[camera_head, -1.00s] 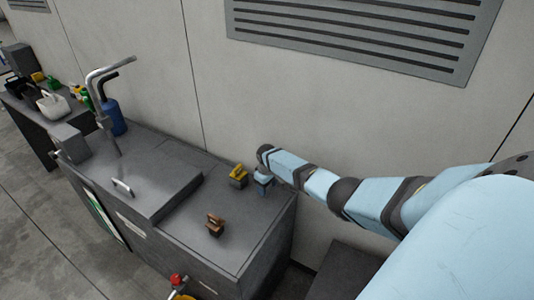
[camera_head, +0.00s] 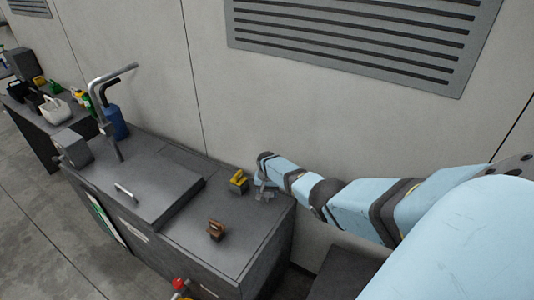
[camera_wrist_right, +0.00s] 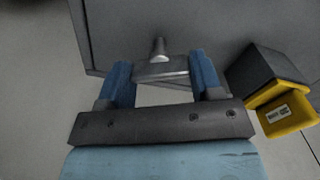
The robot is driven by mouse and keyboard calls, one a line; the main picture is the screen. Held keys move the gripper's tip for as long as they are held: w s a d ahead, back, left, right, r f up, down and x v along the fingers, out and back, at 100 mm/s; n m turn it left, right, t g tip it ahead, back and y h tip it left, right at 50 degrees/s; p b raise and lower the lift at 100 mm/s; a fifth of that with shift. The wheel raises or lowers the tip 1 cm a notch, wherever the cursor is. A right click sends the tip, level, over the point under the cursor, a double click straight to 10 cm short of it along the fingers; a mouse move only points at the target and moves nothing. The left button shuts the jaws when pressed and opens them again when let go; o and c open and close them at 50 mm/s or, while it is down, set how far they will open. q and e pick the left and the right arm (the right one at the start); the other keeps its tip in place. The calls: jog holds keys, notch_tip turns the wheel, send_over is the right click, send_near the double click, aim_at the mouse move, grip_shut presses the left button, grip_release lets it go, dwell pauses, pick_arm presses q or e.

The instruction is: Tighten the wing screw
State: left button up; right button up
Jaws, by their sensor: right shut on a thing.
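The wing screw (camera_wrist_right: 161,68) is a grey metal piece with a flat wing and a short round stub. In the right wrist view it sits between the blue fingers of my right gripper (camera_wrist_right: 162,82), which is shut on it. In the head view my right gripper (camera_head: 264,190) is low at the back right corner of the grey bench top (camera_head: 250,217). The screw is too small to make out clearly there. My left gripper is not in view.
A yellow-handled block (camera_head: 238,181) stands close to the left of my right gripper; it also shows in the right wrist view (camera_wrist_right: 287,112). A brown-handled block (camera_head: 217,230) stands nearer the front. A lid with a handle (camera_head: 126,193) and a blue bottle (camera_head: 116,122) are farther left.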

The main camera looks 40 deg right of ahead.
jog(key=m, duration=0.4)
jog(key=shift+w+d+r+m+p, duration=0.1)
jog(key=shift+r+m+p, duration=0.1)
jog(key=shift+m+p, duration=0.2)
dwell(0.4)
jog(key=o, duration=0.7)
jog(key=shift+o, duration=1.1)
jog(key=shift+r, duration=0.25)
notch_tip(320, 180, up, 6)
jog(key=p, duration=0.3)
jog(key=shift+r, duration=0.1)
notch_tip(320, 180, up, 7)
